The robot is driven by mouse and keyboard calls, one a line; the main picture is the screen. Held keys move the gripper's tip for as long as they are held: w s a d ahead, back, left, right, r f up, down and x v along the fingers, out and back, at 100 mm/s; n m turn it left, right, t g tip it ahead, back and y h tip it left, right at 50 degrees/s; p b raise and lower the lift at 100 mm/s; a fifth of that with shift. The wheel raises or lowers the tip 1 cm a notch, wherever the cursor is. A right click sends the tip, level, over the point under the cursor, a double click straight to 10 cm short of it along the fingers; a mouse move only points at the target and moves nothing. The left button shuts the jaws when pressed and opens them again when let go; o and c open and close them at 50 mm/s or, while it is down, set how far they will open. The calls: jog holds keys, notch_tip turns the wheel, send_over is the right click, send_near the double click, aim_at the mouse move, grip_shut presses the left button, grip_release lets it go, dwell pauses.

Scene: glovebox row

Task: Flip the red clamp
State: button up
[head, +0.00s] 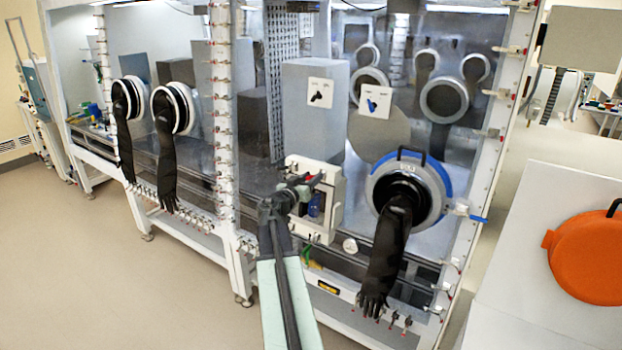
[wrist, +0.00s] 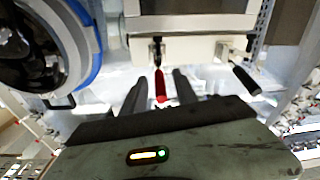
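The red clamp (wrist: 160,86) shows in the wrist view as a slim red handle attached to the edge of a white box-like fitting (wrist: 190,50). In the head view a small red part of it (head: 316,178) shows at the top of the white fitting (head: 333,190) on the glovebox front. My gripper (wrist: 157,88) is open, with one dark finger on each side of the red handle and a visible gap on both sides. In the head view my gripper (head: 300,186) is in front of the fitting and partly hides it; its fingertips are hard to make out.
A second clamp with a black handle (wrist: 245,78) sits on the same fitting. A round glove port with a blue ring (head: 408,188) and hanging black glove (head: 385,260) is close on the right. Open floor (head: 100,270) lies to the left.

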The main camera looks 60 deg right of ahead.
grip_shut()
dwell(1.4)
